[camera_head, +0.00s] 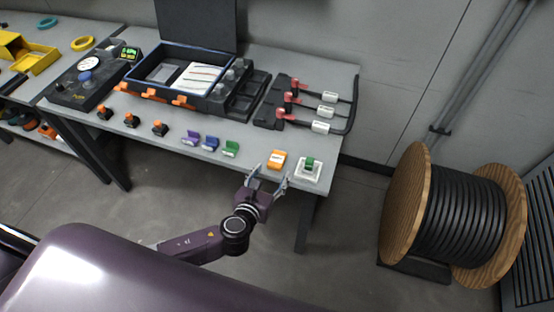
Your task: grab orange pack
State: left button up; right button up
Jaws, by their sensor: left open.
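The orange pack (277,159) is a small orange block with a pale label. It lies near the front edge of the grey table (200,131), towards its right end. My left gripper (268,175) is open and empty. Its two fingers point at the table edge, just in front of the orange pack, with the pack beyond and between the fingertips as seen here. I cannot tell its height over the table. My right gripper is not in the view.
A white holder with a green piece (310,168) stands close to the right of the pack. Green (231,149), blue (210,144) and purple (191,138) clips lie to the left. An open case (188,78) is behind. A cable drum (453,215) stands on the floor at right.

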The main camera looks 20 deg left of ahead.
aim_at(276, 161)
pick_arm(q)
jog(key=x, duration=0.3)
jog(key=r+p+x, duration=0.1)
jog(key=x, duration=0.1)
jog(key=shift+w+a, duration=0.25)
jog(key=shift+w+f, duration=0.25)
jog(key=shift+w, duration=0.1)
jog(key=c, duration=1.2)
jog(key=shift+o, duration=0.2)
jog(key=shift+r, duration=0.1)
